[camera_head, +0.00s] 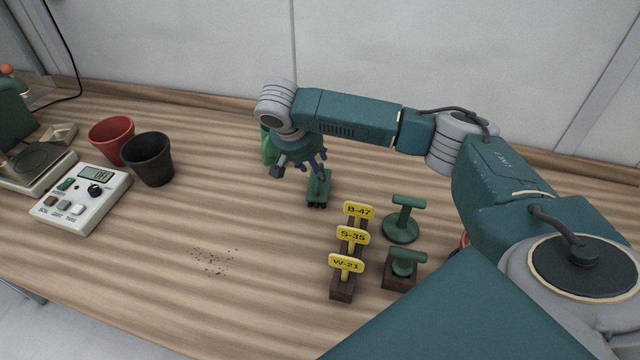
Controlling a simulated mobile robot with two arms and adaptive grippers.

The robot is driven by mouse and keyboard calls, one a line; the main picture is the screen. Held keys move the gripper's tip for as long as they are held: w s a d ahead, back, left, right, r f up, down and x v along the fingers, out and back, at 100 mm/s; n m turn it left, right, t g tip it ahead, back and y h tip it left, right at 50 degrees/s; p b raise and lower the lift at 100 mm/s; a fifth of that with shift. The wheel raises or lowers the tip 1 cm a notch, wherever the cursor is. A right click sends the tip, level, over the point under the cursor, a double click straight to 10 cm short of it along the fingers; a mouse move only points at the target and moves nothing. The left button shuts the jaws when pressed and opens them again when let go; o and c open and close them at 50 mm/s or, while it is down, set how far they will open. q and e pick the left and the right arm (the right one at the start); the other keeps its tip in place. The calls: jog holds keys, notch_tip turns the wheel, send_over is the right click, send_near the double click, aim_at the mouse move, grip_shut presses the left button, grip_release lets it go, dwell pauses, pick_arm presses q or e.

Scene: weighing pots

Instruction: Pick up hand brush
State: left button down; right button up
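A small green brush-like object with a dark lower edge (319,190), which looks like the hand brush, is on the wooden table near the middle. My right gripper (299,167) comes in from the right on its arm and points down just behind and left of the brush. Its fingers look spread apart, with nothing visible between them. It partly overlaps the upper end of the brush in the picture, and I cannot tell whether they touch. My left gripper is not in view.
Yellow labels on dark blocks (347,264) and green stamp-like tools (403,222) stand right of centre. Dark crumbs (212,261) lie on the table. A red pot (111,136), black pot (150,160) and display box (82,198) are left. A green object (268,146) is partly hidden behind my gripper.

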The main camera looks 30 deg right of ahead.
aim_at(319, 183)
jog(key=shift+p+x, duration=0.55)
jog(key=shift+x, duration=2.55)
jog(key=shift+w, duration=0.15)
jog(key=shift+c, duration=0.3)
grip_shut()
